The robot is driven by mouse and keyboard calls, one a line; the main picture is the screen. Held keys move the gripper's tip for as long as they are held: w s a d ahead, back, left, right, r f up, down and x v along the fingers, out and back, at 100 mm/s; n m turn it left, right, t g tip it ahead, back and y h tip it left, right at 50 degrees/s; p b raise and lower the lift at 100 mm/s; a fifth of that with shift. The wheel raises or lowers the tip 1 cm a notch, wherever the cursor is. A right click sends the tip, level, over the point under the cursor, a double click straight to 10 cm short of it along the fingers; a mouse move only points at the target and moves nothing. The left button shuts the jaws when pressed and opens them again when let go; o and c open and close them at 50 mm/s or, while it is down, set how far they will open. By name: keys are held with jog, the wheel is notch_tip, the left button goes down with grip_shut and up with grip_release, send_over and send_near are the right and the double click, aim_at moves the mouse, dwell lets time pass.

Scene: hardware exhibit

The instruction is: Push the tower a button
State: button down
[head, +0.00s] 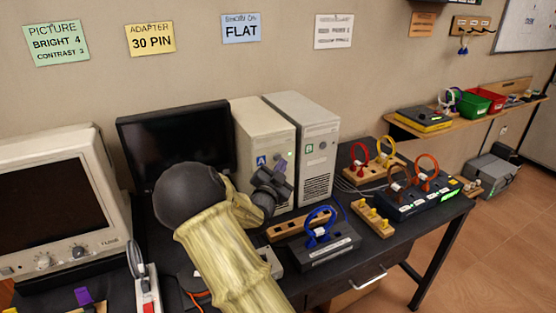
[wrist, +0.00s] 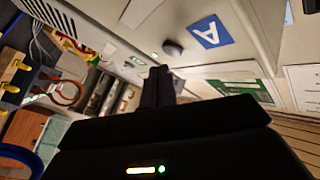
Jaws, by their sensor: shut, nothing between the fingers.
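Tower A is the left beige computer tower (head: 263,125), standing on the dark desk, with a blue "A" label (wrist: 211,30) on its front. In the wrist view a round dark button (wrist: 172,48) sits beside the label, with a small lit green light near it. My gripper (head: 284,170) is shut and empty in front of tower A's face, hiding its lower front. In the wrist view the fingertips (wrist: 158,70) are close to the button; I cannot tell whether they touch. In the head view the button is not clearly visible.
A second beige tower (head: 318,150) with a green label stands right of tower A. A black monitor (head: 145,130) is behind my arm. A blue-ring device (head: 320,243), a wooden block (head: 372,216) and a board with coloured rings (head: 375,172) occupy the desk's right side.

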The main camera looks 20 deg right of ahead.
jog(key=s+b, duration=0.2)
jog(key=s, duration=0.3)
jog(key=shift+s+d, duration=0.1)
jog(key=shift+s, duration=0.1)
jog(key=shift+f, duration=0.1)
dwell(1.5)
jog(key=s+a+f+n+g+y, duration=0.1)
jog(key=s+a+f+n+y, duration=0.1)
jog(key=a+f+y, duration=0.1)
jog(key=s+a+f+n+g+y, duration=0.2)
jog(key=a+f+y, duration=0.1)
jog(key=f, duration=0.1)
jog(key=s+a+f+n+g+y, duration=0.2)
jog(key=s+a+f+n+y, duration=0.1)
jog(key=y, duration=0.1)
jog(key=shift+a+f, duration=0.2)
jog(key=shift+f, duration=0.05)
jog(key=s+a+n+g+y, duration=0.1)
jog(key=s+a+n+g, duration=0.2)
jog(key=s, duration=0.5)
jog(key=s+a+n+g+y, duration=0.2)
jog(key=s+n, duration=0.4)
jog(key=s, duration=0.3)
jog(key=shift+a+f+g, duration=0.45)
jog(key=shift+a+g, duration=0.45)
jog(key=shift+a, duration=0.25)
